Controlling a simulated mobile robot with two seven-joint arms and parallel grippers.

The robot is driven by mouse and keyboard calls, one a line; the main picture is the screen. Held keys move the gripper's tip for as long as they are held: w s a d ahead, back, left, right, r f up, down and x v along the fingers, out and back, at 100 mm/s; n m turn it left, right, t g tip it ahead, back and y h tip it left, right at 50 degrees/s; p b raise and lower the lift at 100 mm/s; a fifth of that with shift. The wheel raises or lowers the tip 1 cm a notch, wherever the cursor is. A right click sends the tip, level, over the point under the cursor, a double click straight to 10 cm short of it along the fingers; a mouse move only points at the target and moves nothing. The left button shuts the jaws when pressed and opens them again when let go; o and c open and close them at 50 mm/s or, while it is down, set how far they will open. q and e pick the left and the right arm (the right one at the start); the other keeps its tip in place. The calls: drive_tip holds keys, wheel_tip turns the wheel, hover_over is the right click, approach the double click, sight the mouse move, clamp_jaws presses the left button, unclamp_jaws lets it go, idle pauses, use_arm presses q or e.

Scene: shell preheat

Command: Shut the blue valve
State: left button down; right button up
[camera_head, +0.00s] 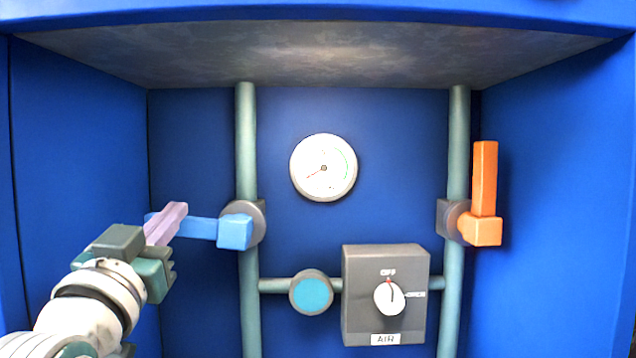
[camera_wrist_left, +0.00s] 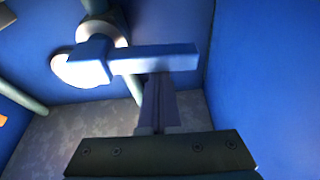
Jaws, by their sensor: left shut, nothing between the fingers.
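The blue valve (camera_head: 236,231) sits on the left vertical pipe, with its lever (camera_head: 199,228) lying level and pointing left, across the pipe. My left gripper (camera_head: 177,212) is shut and empty at the lever's free end, its fingers overlapping that end in the head view. In the left wrist view, the lever (camera_wrist_left: 130,60) crosses just beyond the fingertips (camera_wrist_left: 159,80) of my left gripper. I cannot tell whether they touch. My right gripper is not in view.
An orange valve (camera_head: 484,205) with its lever upright is on the right pipe. A round gauge (camera_head: 324,167) is on the back wall. Below are a round blue-faced fitting (camera_head: 311,293) and a grey AIR switch box (camera_head: 360,322) with its knob toward OFF. Blue walls enclose both sides.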

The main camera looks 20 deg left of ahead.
use_arm(q)
drive_tip(key=shift+a+f+n+y, duration=0.1)
drive_tip(key=shift+f+n+y, duration=0.35)
drive_tip(key=shift+n, duration=0.45)
drive_tip(key=s+d+p, duration=0.2)
drive_tip(key=s, duration=0.7)
drive_tip(key=shift+d+r+p, duration=0.3)
drive_tip(key=shift+r+p, duration=0.05)
drive_tip(key=shift+r, duration=0.05)
